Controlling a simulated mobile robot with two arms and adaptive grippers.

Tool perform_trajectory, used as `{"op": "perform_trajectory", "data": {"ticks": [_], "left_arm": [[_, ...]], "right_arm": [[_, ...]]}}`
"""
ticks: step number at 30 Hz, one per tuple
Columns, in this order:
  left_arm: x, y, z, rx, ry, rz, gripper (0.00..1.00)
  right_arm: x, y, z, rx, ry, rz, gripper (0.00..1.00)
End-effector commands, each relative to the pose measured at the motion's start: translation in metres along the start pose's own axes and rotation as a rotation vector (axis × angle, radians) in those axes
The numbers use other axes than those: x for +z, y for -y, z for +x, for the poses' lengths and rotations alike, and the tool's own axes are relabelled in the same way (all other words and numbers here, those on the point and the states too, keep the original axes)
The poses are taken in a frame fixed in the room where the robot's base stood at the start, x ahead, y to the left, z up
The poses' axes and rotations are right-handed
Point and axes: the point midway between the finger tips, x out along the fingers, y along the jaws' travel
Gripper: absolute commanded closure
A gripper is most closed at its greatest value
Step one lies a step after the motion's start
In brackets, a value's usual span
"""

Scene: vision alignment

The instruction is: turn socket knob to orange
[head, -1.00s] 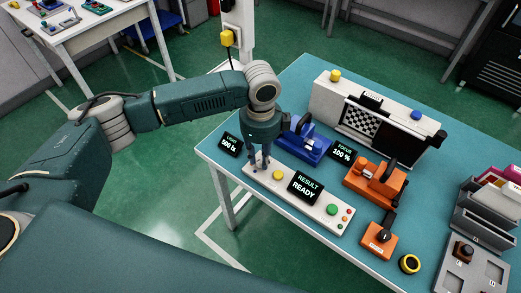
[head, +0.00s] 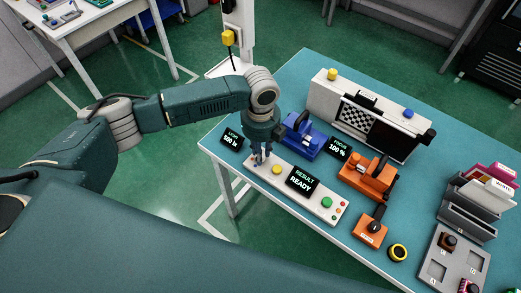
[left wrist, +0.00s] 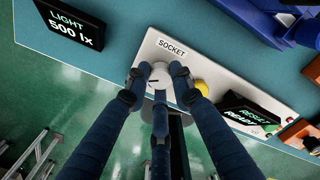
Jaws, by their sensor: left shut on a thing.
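The socket knob (left wrist: 160,76) is pale, round and has a dark pointer line, as the left wrist view shows. It sits on the white control panel (left wrist: 222,86) just below the label "SOCKET" (left wrist: 172,47). My left gripper (left wrist: 158,80) is shut on the knob, with fingers on both sides and one from below. In the head view my left gripper (head: 260,158) points down at the panel's left end and hides the knob. No orange mark shows around the knob. My right gripper is not in view.
On the panel are a yellow button (head: 277,170), a "RESULT READY" display (head: 302,181) and a green button (head: 326,202). A "LIGHT 500 lx" display (head: 232,138) stands left. A blue fixture (head: 303,137) and an orange fixture (head: 368,178) stand behind. Grey trays (head: 455,262) are far right.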

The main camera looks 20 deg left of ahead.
Motion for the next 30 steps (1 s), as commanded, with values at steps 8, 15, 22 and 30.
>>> {"op": "perform_trajectory", "data": {"ticks": [8,15,22,30], "left_arm": [[0.0003,0.001,-0.0009,-0.002,0.001,0.027,1.0],[0.0003,0.001,-0.0009,-0.003,0.001,0.026,1.0],[0.0002,0.0008,-0.0007,-0.002,0.001,0.026,0.58],[0.0003,0.0008,-0.004,-0.002,0.001,0.025,0.58]], "right_arm": [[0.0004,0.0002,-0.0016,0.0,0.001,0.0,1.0],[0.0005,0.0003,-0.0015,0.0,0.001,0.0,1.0],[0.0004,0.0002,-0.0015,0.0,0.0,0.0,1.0],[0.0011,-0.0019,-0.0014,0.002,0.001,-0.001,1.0]]}}
